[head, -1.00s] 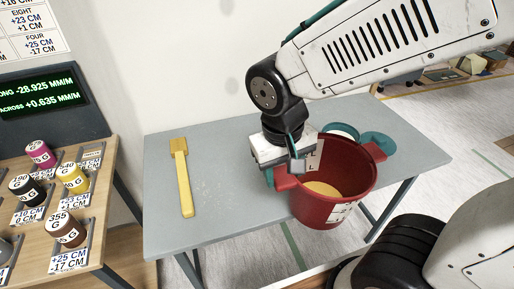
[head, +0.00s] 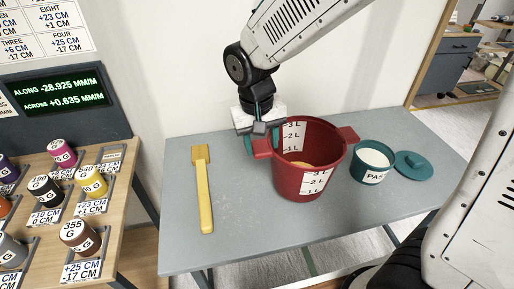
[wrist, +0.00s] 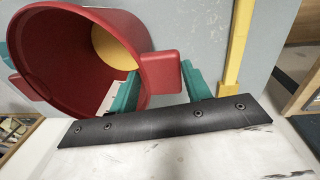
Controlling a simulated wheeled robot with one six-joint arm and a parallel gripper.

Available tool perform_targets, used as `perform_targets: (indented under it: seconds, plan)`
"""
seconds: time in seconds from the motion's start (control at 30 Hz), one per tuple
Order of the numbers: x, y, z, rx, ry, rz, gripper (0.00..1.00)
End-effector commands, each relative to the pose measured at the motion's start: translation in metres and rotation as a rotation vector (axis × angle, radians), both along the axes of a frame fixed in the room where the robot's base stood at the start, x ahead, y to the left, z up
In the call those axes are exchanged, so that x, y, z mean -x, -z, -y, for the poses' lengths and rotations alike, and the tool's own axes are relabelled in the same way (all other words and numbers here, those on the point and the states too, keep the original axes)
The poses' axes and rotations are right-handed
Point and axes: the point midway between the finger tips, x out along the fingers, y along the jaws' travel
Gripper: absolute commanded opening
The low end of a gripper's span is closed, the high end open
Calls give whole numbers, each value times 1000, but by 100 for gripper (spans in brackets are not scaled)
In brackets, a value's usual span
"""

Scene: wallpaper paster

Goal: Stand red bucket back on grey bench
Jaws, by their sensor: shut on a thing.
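The red bucket (head: 310,165) is upright over the middle of the grey bench (head: 230,245) in the head view, with white litre marks and something yellowish inside. Whether its base touches the bench top I cannot tell. My gripper (head: 262,143) is shut on the bucket's left lug. In the wrist view the teal fingers (wrist: 160,90) lie either side of that red lug, and the bucket (wrist: 50,45) fills the upper left with a yellow round patch inside.
A yellow brush (head: 205,195) lies on the bench left of the bucket. A teal paste tub (head: 371,165) and its teal lid (head: 414,164) are to the right. A wooden table (head: 110,215) with coloured weights stands at far left. The bench front is clear.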

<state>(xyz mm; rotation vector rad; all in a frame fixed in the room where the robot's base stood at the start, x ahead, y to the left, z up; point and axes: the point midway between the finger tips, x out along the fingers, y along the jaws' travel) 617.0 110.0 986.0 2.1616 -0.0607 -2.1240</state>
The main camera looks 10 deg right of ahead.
Motion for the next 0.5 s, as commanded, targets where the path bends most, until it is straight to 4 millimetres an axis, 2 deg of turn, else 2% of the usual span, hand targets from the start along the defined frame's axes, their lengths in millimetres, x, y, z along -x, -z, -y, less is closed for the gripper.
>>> perform_targets:
  seconds: [0.27, 0.5]
  plan:
    - [-21, 2, -10, 0, -1, 0, 0]
    - [-20, 36, -9, 1, -2, -2, 0]
